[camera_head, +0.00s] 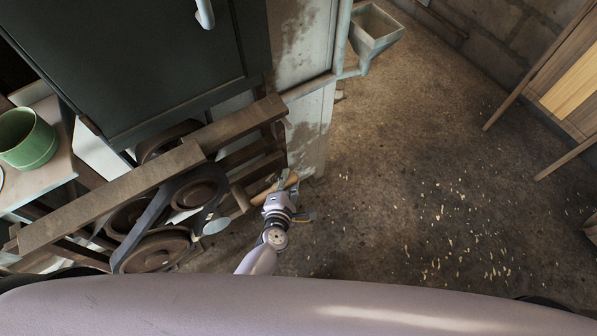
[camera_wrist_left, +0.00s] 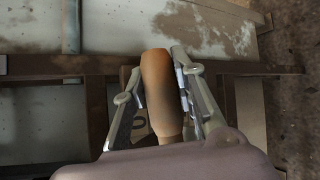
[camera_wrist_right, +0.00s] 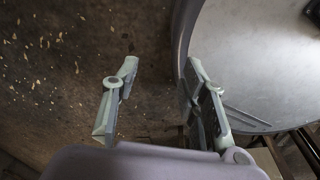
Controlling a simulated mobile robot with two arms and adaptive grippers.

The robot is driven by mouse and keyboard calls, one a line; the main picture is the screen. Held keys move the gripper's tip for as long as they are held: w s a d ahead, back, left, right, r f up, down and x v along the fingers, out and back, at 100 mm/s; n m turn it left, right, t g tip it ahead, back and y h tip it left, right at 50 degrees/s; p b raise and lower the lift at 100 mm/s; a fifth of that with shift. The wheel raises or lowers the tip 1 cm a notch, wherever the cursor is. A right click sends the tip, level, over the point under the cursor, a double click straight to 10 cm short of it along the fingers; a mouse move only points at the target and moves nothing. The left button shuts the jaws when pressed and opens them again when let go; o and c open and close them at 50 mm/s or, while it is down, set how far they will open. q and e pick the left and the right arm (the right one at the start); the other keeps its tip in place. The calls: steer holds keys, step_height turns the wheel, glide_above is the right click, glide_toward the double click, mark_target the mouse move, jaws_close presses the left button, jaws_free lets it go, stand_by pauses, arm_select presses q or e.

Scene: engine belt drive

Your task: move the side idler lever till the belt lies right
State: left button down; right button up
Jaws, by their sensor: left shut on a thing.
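The side idler lever ends in a tan wooden handle (camera_head: 291,181) at the right side of the engine frame. My left gripper (camera_head: 282,184) is shut on this handle. In the left wrist view the rounded handle (camera_wrist_left: 158,80) stands between the two fingers. A dark belt (camera_head: 146,222) runs along several brown pulleys; one is the upper right pulley (camera_head: 200,192), another the large lower pulley (camera_head: 155,252). I cannot tell how the belt lies on every pulley. My right gripper (camera_wrist_right: 162,68) is open and empty above the floor, seen only in the right wrist view.
A wooden beam (camera_head: 110,195) crosses over the pulleys. A dark green cabinet (camera_head: 140,60) stands behind them. A green pot (camera_head: 27,140) sits on a ledge at the left. The floor at right is open, with scattered chips.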

arm_select(q)
steer(key=shift+d, duration=0.1)
steer(key=shift+f, duration=0.15)
steer(key=c, duration=1.8)
jaws_free()
steer(key=o, duration=0.5)
steer(key=shift+s+r, duration=0.2)
steer(key=shift+s, duration=0.35)
steer(key=s+a, duration=0.1)
steer(key=s, duration=1.2)
steer(key=shift+s+a+r, duration=0.3)
steer(key=shift+r, duration=0.15)
arm_select(e)
steer(key=a, duration=0.3)
steer(key=shift+r, duration=0.35)
arm_select(q)
steer(key=shift+f, duration=0.1)
